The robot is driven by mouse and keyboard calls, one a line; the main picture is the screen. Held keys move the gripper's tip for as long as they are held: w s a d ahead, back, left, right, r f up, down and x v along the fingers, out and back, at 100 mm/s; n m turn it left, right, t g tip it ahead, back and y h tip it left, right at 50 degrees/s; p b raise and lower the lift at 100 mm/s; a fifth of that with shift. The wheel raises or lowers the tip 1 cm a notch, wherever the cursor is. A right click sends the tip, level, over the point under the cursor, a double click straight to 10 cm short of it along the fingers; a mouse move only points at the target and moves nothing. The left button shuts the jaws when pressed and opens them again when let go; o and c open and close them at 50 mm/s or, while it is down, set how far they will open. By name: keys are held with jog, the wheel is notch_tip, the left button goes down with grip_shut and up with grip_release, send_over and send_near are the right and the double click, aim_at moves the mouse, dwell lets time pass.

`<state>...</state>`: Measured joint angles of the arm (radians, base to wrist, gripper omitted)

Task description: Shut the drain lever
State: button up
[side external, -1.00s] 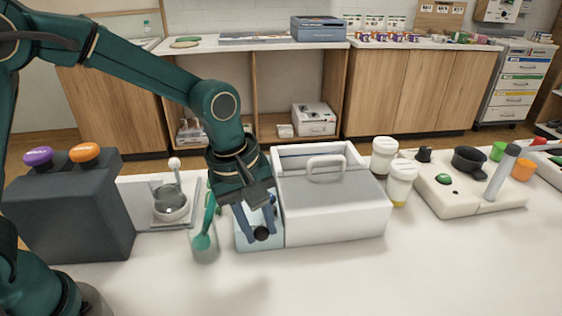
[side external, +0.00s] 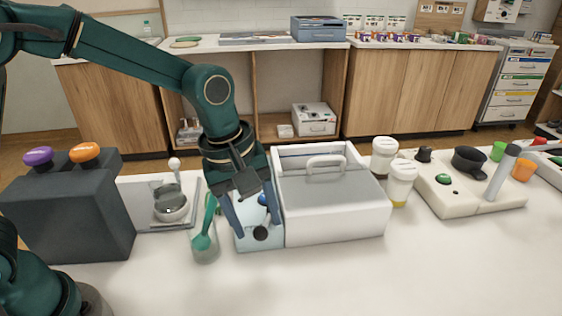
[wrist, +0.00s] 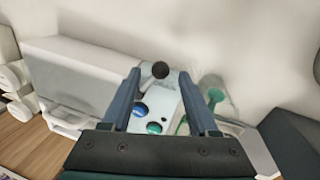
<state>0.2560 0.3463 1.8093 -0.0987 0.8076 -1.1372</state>
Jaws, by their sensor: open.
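A light-blue panel box (side external: 245,243) stands at the left end of the white case and carries a lever with a black ball knob (side external: 261,233). In the wrist view the black knob (wrist: 160,70) lies between the fingertips, and the panel (wrist: 168,100) also carries a blue button (wrist: 140,109) and a green button (wrist: 154,128). My gripper (side external: 255,226) is open, pointing down over the panel, with one finger on each side of the knob. I cannot tell whether a finger touches it. My gripper (wrist: 160,74) holds nothing.
A clear cup (side external: 205,250) with a green spoon stands close left of the panel. The white case (side external: 335,215) with a handle adjoins on the right. A dark box (side external: 70,215) with purple and orange knobs is at left. The front counter is clear.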

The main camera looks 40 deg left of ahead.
jog(key=shift+s+a+r, duration=0.1)
jog(key=shift+s+r, duration=0.05)
jog(key=shift+r, duration=0.7)
jog(key=shift+s+a+r, duration=0.1)
jog(key=shift+r, duration=0.75)
jog(key=c, duration=0.7)
jog(key=shift+m, duration=0.6)
grip_shut()
jog(key=d+r+m+g+h, duration=0.1)
jog(key=d+m, duration=0.1)
jog(key=m, duration=1.3)
jog(key=d+r+m+g+h, duration=0.1)
jog(key=d+r+m+g, duration=0.1)
jog(key=m, duration=1.3)
jog(key=x, duration=0.9)
jog(key=shift+w+f, duration=0.1)
jog(key=shift+w, duration=0.15)
jog(key=a, duration=0.3)
jog(key=shift+w, duration=0.4)
jog(key=shift+w+a+r, duration=0.1)
jog(key=shift+a+r, duration=0.1)
jog(key=shift+a, duration=0.2)
